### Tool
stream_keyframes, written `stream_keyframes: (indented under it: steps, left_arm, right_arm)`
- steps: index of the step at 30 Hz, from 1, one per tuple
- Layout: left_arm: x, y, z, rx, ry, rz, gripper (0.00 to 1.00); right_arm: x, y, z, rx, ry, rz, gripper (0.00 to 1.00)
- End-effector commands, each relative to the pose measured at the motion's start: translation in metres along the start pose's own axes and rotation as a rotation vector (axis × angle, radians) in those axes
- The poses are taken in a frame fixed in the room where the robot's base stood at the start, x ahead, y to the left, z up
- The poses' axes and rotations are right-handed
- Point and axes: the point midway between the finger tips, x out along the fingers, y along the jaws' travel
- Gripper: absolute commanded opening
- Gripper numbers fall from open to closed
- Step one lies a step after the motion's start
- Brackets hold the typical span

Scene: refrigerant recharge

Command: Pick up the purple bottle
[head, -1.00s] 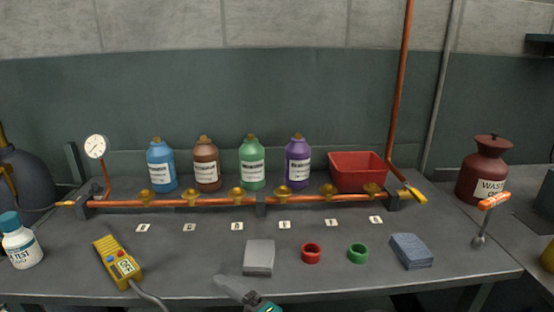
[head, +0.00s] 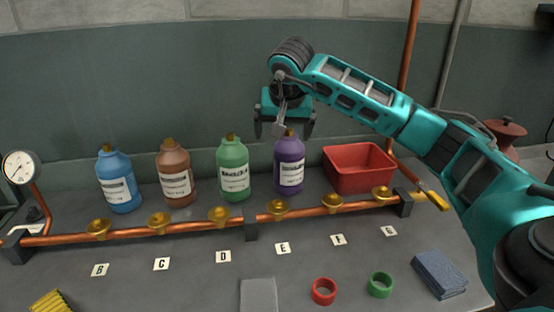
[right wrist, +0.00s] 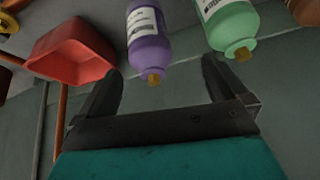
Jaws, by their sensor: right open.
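The purple bottle (head: 289,168) stands upright on the bench behind the copper pipe, between the green bottle and the red bin. It has a white label and a brass cap. My right gripper (head: 285,132) is above it, fingers pointing down on either side of the bottle's top. In the right wrist view the purple bottle (right wrist: 149,40) has its cap between the open fingers (right wrist: 160,82), and nothing is held. My left gripper is not in view.
The green bottle (head: 233,170) stands close on the left, with brown (head: 174,175) and blue (head: 118,182) bottles beyond. The red bin (head: 357,181) is close on the right. The copper pipe (head: 190,229) with brass fittings runs in front. Red (head: 323,291) and green (head: 380,285) rings lie nearer.

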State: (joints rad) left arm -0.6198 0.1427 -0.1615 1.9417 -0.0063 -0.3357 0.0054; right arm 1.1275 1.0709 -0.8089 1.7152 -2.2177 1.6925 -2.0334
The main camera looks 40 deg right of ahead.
Motion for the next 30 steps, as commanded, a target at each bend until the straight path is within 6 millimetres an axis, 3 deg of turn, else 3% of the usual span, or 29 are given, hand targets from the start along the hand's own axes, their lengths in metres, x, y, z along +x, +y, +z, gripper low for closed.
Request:
stream_keyframes:
  steps: [4, 12, 20, 30]
  left_arm:
    - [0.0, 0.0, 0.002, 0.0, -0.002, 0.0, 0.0]
    - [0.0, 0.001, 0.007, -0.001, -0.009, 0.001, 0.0]
    - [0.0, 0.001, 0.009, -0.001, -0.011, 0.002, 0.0]
    - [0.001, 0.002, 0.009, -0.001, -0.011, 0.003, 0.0]
  right_arm:
    - [0.001, 0.017, -0.014, -0.016, 0.039, 0.059, 1.0]
    - [0.05, 0.019, -0.015, -0.017, 0.038, 0.058, 1.0]
    - [0.073, 0.02, -0.017, -0.017, 0.039, 0.055, 1.0]
    - [0.117, 0.025, -0.019, -0.015, 0.038, 0.054, 1.0]
